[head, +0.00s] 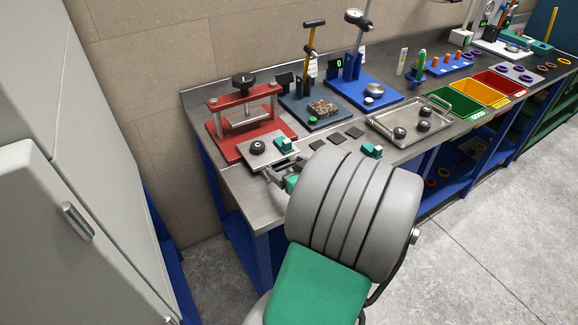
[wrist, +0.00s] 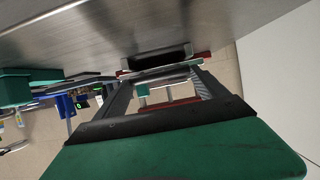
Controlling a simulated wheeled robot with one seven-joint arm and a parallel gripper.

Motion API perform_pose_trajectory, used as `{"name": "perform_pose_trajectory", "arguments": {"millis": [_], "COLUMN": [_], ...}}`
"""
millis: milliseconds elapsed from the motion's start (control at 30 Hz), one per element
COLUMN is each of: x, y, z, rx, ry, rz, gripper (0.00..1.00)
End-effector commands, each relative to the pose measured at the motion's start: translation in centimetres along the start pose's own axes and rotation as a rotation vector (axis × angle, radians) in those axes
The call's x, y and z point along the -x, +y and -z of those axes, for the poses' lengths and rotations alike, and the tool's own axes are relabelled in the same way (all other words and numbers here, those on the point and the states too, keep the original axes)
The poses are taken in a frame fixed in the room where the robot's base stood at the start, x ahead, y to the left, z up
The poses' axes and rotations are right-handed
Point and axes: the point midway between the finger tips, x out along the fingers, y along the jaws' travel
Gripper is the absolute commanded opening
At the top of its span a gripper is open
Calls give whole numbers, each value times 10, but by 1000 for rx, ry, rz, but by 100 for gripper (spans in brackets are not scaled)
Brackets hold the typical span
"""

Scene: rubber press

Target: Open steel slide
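The red press (head: 228,116) stands at the left end of the steel bench. Its steel slide (head: 268,158) sits at the front of the press frame, bearing a dark round mould (head: 257,147) and a green block (head: 283,143). My gripper (head: 279,177) is low in front of the slide, partly hidden by my arm. In the wrist view my gripper (wrist: 162,82) has its two fingers apart, with a clear gap between them. A dark bar (wrist: 158,58), seemingly the slide's handle, lies by the fingertips; I cannot tell whether they touch it.
Three dark pads and another green block (head: 372,150) lie right of the slide. A steel tray (head: 386,128) with round parts stands farther right. A blue-based gauge stand (head: 365,95) is behind. A grey cabinet (head: 70,200) stands at left; open floor lies at right.

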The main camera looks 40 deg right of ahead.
Motion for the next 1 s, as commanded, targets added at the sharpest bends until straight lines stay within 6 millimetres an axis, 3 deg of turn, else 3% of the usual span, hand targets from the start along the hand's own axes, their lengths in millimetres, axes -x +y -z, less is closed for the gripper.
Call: {"name": "perform_pose_trajectory", "arguments": {"millis": [200, 467, 800, 1000], "x": [0, 3, 64, 79], "y": [0, 1, 3, 1], "z": [0, 0, -1, 0], "rx": [-1, -3, -4, -2], "ry": [0, 0, 1, 0], "rz": [0, -3, -9, -3], "gripper": [100, 100, 100, 100]}}
